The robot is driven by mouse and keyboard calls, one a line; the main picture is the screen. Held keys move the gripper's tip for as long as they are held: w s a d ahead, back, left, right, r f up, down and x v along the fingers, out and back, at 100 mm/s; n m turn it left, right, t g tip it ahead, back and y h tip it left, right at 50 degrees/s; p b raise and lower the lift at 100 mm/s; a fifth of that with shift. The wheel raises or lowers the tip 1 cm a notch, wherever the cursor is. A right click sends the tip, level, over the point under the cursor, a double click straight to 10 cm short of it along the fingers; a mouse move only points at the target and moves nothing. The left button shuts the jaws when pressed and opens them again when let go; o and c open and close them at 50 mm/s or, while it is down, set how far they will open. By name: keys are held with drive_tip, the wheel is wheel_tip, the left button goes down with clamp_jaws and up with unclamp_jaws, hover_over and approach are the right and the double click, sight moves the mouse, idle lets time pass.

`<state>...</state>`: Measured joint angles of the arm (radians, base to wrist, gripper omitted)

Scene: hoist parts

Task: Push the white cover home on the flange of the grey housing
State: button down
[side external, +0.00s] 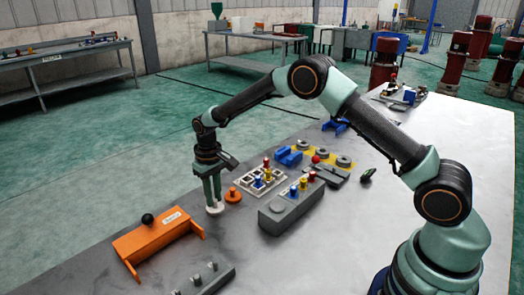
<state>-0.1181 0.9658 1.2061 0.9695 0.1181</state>
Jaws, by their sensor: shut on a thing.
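My gripper (213,198) points down over the near left part of the table, with its fingers close together. It is shut on a small white round piece (215,209), which looks like the white cover. The piece is at or just above the table surface; the gap is too small to judge. A grey block (283,216) with coloured pegs on top stands to the right of the gripper, apart from it. I cannot tell whether this block is the grey housing, and no flange can be made out at this size.
An orange round part (233,195) sits close to the right of the gripper. An orange bracket (155,243) with a black knob stands at the left. A pegged tray (262,180), a yellow plate (326,165) and a grey bar (203,280) lie around. The table's right side is clear.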

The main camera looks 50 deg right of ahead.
sight(214, 199)
drive_tip(key=shift+r, duration=2.5)
drive_tip(key=shift+s+d+r, duration=0.15)
drive_tip(key=shift+r, duration=0.1)
drive_tip(key=s+d+r, duration=0.4)
drive_tip(key=s, duration=0.4)
drive_tip(key=s+d+r, duration=0.4)
drive_tip(key=s, duration=0.4)
drive_tip(key=shift+a+f, duration=0.2)
drive_tip(key=shift+f, duration=3)
drive_tip(key=shift+f, duration=0.65)
